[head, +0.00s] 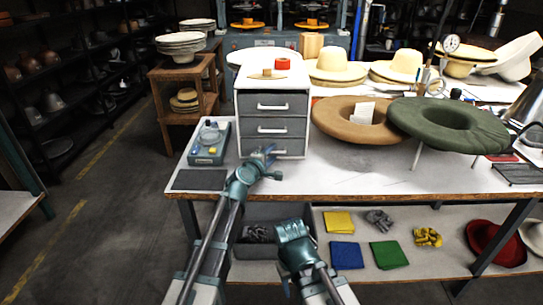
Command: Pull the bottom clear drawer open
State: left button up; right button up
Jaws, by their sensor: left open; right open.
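A white drawer unit (272,82) stands on the table with its front toward me. It has three stacked grey-looking fronts with pale bar handles. The bottom drawer (292,147) looks shut, and its left part is hidden behind my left gripper. My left gripper (270,156) is open and empty, in front of the bottom drawer's left side. Whether it touches the drawer cannot be told. My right gripper (293,229) is open and empty, lower down, in front of the table's front edge.
A teal device (208,148) and a dark flat pad (199,180) lie left of the unit. A brown ring-shaped form (335,124) and a green one (447,112) stand to the right. The tabletop (350,180) before them is clear. Folded cloths (347,255) lie on the lower shelf.

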pick_arm(q)
grip_shut()
dwell(0.3)
dwell(1.2)
